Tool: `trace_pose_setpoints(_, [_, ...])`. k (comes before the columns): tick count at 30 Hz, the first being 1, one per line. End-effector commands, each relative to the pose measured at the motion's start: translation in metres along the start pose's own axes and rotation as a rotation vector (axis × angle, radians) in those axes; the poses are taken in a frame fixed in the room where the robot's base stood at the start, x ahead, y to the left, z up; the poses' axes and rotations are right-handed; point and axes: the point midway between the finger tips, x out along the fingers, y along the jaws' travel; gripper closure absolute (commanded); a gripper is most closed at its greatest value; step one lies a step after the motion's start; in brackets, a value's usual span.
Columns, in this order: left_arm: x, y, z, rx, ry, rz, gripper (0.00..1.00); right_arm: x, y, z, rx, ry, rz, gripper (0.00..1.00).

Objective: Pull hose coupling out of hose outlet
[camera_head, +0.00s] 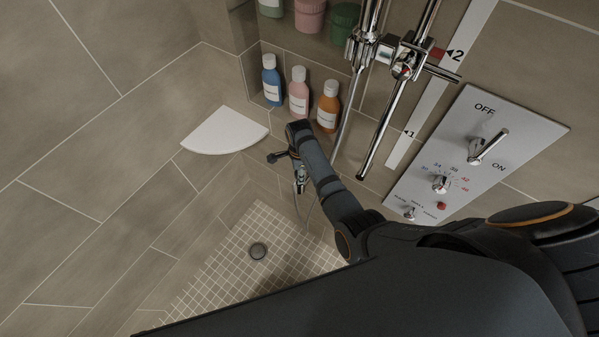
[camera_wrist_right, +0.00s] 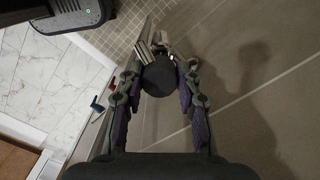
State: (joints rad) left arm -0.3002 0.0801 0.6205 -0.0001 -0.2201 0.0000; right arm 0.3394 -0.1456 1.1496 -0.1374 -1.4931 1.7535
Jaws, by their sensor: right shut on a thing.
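My right gripper (camera_head: 297,172) is low by the shower wall in the head view, at the end of my arm. In the right wrist view its two fingers (camera_wrist_right: 159,72) are closed around a round dark end with chrome parts behind it, which I take to be the hose coupling (camera_wrist_right: 158,78). In the head view the coupling is small and partly hidden by the gripper. A thin hose (camera_head: 309,218) hangs below the gripper. The hose outlet is not clearly visible, so I cannot tell whether the coupling is seated in it. My left gripper is out of view.
A white corner shelf (camera_head: 226,131) is left of the gripper. Blue, pink and orange bottles (camera_head: 299,92) stand in a wall niche above it. Chrome shower rails (camera_head: 398,88) and a control panel (camera_head: 474,150) are to the right.

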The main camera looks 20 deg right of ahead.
Motion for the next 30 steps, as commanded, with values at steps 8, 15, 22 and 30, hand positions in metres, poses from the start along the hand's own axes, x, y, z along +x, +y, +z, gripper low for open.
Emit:
trace_pose_setpoints(8, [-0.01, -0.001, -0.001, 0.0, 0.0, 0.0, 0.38, -0.009, 0.0, 0.0, 0.0, 0.0, 0.0, 0.99])
trace_pose_setpoints(15, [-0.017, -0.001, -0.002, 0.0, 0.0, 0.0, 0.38, -0.016, 0.0, 0.0, 0.0, 0.0, 0.0, 0.99])
trace_pose_setpoints(22, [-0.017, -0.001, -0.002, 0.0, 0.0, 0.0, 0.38, -0.016, 0.0, 0.0, 0.0, 0.0, 0.0, 0.99])
trace_pose_setpoints(30, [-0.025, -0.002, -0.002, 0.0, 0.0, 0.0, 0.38, -0.028, -0.001, 0.0, 0.0, 0.0, -0.002, 0.99])
